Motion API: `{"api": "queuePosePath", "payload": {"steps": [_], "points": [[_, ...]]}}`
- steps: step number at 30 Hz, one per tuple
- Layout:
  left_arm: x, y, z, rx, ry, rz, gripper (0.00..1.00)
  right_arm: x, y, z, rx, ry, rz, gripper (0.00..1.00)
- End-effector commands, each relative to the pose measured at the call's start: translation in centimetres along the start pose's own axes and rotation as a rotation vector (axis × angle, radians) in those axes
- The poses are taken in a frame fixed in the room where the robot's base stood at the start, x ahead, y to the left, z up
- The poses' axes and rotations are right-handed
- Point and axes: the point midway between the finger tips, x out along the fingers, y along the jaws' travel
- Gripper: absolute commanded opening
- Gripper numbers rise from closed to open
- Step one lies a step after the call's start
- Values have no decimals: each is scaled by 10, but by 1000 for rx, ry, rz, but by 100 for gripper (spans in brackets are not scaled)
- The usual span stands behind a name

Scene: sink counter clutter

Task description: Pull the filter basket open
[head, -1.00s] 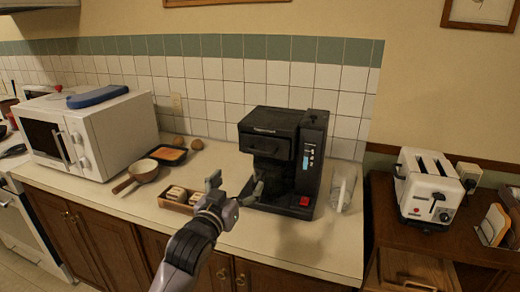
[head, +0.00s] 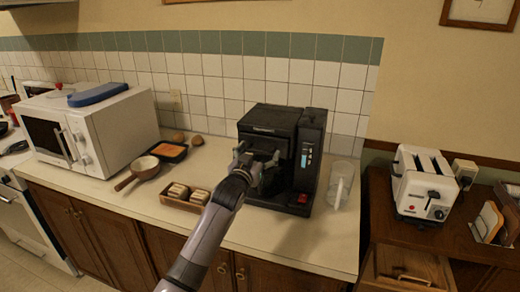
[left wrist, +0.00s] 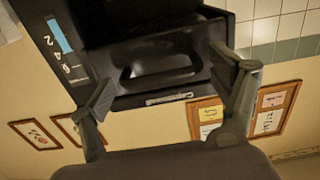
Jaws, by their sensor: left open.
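The black coffee maker (head: 311,150) stands on the counter. Its filter basket (head: 270,142) is the upper front part, partly hidden behind my left gripper (head: 256,163) in the head view. In the left wrist view, the picture is turned over and the basket's front with its looped handle (left wrist: 160,76) lies between the two spread fingers of my left gripper (left wrist: 168,78). The gripper is open, with the handle between its fingers but not clamped. The basket looks closed against the machine. My right gripper is in neither view.
The counter's front right is clear.

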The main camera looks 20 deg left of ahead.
Motion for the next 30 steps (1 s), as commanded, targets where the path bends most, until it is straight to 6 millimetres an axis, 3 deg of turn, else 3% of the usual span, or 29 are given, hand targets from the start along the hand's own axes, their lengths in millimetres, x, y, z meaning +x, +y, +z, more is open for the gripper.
{"api": "queuePosePath", "payload": {"steps": [4, 14, 30], "points": [[9, 0, 0, 0, 0, 0, 83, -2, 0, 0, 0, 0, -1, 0], [12, 0, 0, 1, 0, 0, 83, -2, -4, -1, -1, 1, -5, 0], [11, 0, 0, 2, 0, 0, 48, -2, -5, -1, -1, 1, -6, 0]]}}
